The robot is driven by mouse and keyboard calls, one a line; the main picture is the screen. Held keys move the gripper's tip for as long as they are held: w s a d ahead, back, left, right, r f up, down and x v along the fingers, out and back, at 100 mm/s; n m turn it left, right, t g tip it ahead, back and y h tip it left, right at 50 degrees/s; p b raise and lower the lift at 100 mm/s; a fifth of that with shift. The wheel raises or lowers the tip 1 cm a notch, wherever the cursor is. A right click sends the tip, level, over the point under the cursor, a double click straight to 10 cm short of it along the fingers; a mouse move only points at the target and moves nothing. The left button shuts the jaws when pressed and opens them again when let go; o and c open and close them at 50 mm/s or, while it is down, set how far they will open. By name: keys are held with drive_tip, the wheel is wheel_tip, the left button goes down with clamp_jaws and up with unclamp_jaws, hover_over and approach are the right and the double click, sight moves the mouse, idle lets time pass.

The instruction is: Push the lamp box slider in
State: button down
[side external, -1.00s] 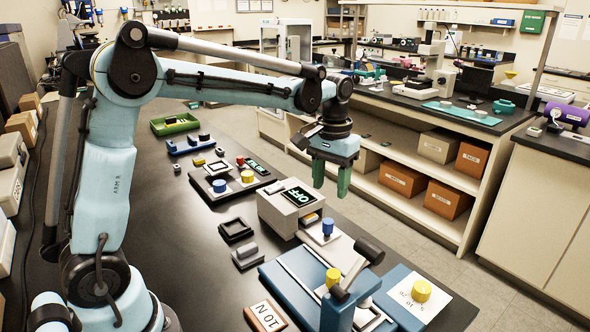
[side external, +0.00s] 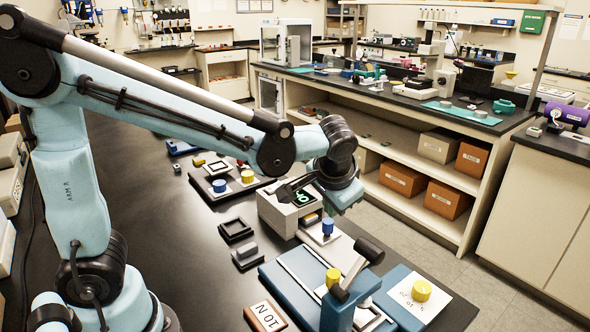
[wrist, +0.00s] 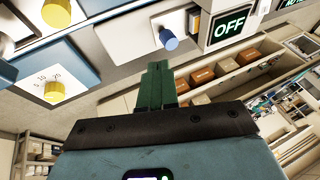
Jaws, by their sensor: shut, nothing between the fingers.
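The lamp box (side external: 275,212) is a pale grey box on the dark bench, with a green-lit display (side external: 302,197) on top, partly covered by my wrist. In the wrist view the display reads OFF (wrist: 230,25). A small orange-yellow piece (side external: 310,218) shows at the box's near right side; I cannot tell if it is the slider. My gripper (wrist: 157,68) has its green fingers shut together and empty, pointing toward the blue knob and the box side. In the side view the fingers are hidden behind my wrist, at the box's right. I cannot tell whether they touch.
A blue knob (side external: 327,226) stands on a pale plate just in front of the box. A blue fixture with a black-ended lever (side external: 369,250) and yellow knobs (side external: 421,291) is nearer. Small black frames (side external: 236,230) lie left. The bench's right edge is close to my gripper.

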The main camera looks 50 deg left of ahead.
sight(318, 235)
drive_tip(key=shift+w+a+f+m+t+y, duration=0.1)
drive_tip(key=shift+w+a+f+m+t, duration=0.25)
drive_tip(key=shift+f, duration=1.05)
drive_tip(key=shift+w+a+f+m+t+y, duration=0.15)
drive_tip(key=shift+w+a+f+t, duration=0.35)
drive_tip(key=shift+f, duration=0.9)
drive_tip(key=shift+w+a+f+m+t+y, duration=0.1)
drive_tip(key=shift+w+a+f+m+t, duration=0.3)
drive_tip(key=shift+f, duration=1)
drive_tip(key=shift+w+d, duration=0.15)
drive_tip(key=shift+d, duration=0.05)
drive_tip(key=shift+a, duration=2.4)
drive_tip(key=v, duration=1)
drive_tip(key=shift+d, duration=0.3)
drive_tip(key=shift+w+r, duration=0.1)
